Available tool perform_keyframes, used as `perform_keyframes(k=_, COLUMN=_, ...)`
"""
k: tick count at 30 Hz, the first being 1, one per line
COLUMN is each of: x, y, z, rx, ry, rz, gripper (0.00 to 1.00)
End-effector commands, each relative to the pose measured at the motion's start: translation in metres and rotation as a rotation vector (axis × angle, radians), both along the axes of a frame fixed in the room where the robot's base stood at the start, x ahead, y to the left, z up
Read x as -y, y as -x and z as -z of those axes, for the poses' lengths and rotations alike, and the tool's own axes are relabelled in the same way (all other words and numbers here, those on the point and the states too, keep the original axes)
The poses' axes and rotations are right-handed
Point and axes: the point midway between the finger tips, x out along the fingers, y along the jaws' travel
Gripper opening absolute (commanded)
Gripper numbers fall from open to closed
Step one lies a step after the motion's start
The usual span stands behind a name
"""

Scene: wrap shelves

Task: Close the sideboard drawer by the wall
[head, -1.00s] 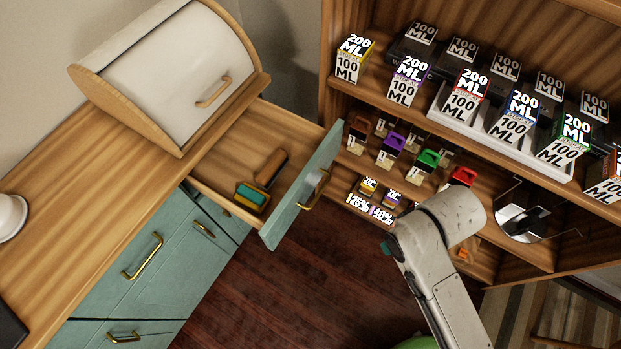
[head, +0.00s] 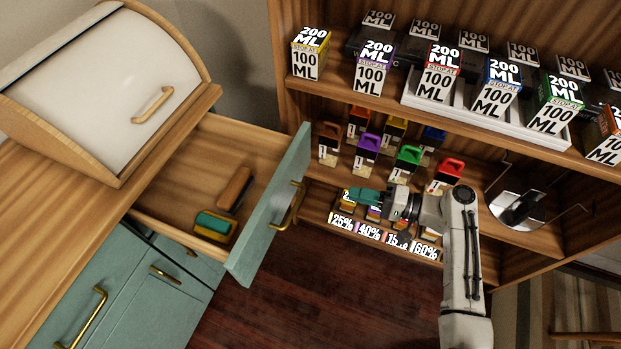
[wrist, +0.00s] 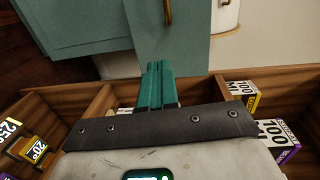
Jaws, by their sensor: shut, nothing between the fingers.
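The sideboard (head: 62,205) has a wooden top and teal fronts, at the left of the head view. Its top drawer by the wall stands pulled out, with a teal front (head: 268,225) and a brass handle (head: 290,206). Inside lie a brown-handled item (head: 235,188) and a green and yellow item (head: 214,226). My gripper (head: 352,196) has teal fingers, shut and empty, pointing left toward the drawer front with a gap between. In the wrist view the fingers (wrist: 157,68) show in front of the teal drawer front (wrist: 165,40).
A wooden shelf unit (head: 300,84) with boxes and coloured cartons stands at the back right, close behind my gripper. A white roll-top bread box (head: 110,85) stands on the sideboard. Dark floor (head: 330,280) is clear in front of the drawer.

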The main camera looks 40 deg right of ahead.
Motion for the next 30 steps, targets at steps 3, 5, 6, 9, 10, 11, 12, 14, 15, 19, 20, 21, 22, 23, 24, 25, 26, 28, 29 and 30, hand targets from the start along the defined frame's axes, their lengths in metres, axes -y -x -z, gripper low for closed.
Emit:
perform_keyframes(k=3, x=0.015, y=-0.004, z=-0.003, rx=0.051, ry=-0.054, rz=0.05, gripper=0.0)
perform_keyframes(k=5, x=0.017, y=-0.006, z=-0.005, rx=0.06, ry=-0.064, rz=0.058, gripper=0.0)
perform_keyframes(k=6, x=0.016, y=-0.008, z=-0.006, rx=0.063, ry=-0.066, rz=0.06, gripper=0.0)
perform_keyframes(k=9, x=0.011, y=-0.016, z=-0.007, rx=0.063, ry=-0.067, rz=0.058, gripper=0.0)
perform_keyframes(k=10, x=0.008, y=-0.02, z=-0.007, rx=0.062, ry=-0.066, rz=0.056, gripper=0.0)
perform_keyframes(k=11, x=0.005, y=-0.024, z=-0.008, rx=0.062, ry=-0.066, rz=0.056, gripper=0.0)
perform_keyframes(k=12, x=0.002, y=-0.031, z=-0.008, rx=0.062, ry=-0.066, rz=0.055, gripper=0.0)
perform_keyframes(k=14, x=-0.004, y=-0.041, z=-0.008, rx=0.063, ry=-0.065, rz=0.054, gripper=0.0)
perform_keyframes(k=15, x=-0.008, y=-0.048, z=-0.008, rx=0.063, ry=-0.065, rz=0.055, gripper=0.0)
perform_keyframes(k=19, x=-0.022, y=-0.07, z=-0.008, rx=0.062, ry=-0.065, rz=0.054, gripper=0.0)
perform_keyframes(k=20, x=-0.024, y=-0.075, z=-0.008, rx=0.062, ry=-0.064, rz=0.054, gripper=0.0)
perform_keyframes(k=21, x=-0.028, y=-0.082, z=-0.008, rx=0.062, ry=-0.065, rz=0.055, gripper=0.0)
perform_keyframes(k=22, x=-0.031, y=-0.087, z=-0.007, rx=0.062, ry=-0.065, rz=0.054, gripper=0.0)
perform_keyframes(k=23, x=-0.034, y=-0.091, z=-0.007, rx=0.061, ry=-0.064, rz=0.054, gripper=0.0)
perform_keyframes(k=24, x=-0.037, y=-0.097, z=-0.008, rx=0.062, ry=-0.065, rz=0.054, gripper=0.0)
perform_keyframes(k=25, x=-0.039, y=-0.101, z=-0.008, rx=0.062, ry=-0.065, rz=0.055, gripper=0.0)
perform_keyframes(k=26, x=-0.041, y=-0.105, z=-0.008, rx=0.062, ry=-0.065, rz=0.055, gripper=0.0)
perform_keyframes(k=28, x=-0.045, y=-0.112, z=-0.007, rx=0.061, ry=-0.064, rz=0.057, gripper=0.0)
perform_keyframes(k=29, x=-0.047, y=-0.115, z=-0.007, rx=0.061, ry=-0.064, rz=0.056, gripper=0.0)
perform_keyframes(k=30, x=-0.049, y=-0.118, z=-0.007, rx=0.061, ry=-0.064, rz=0.056, gripper=0.0)
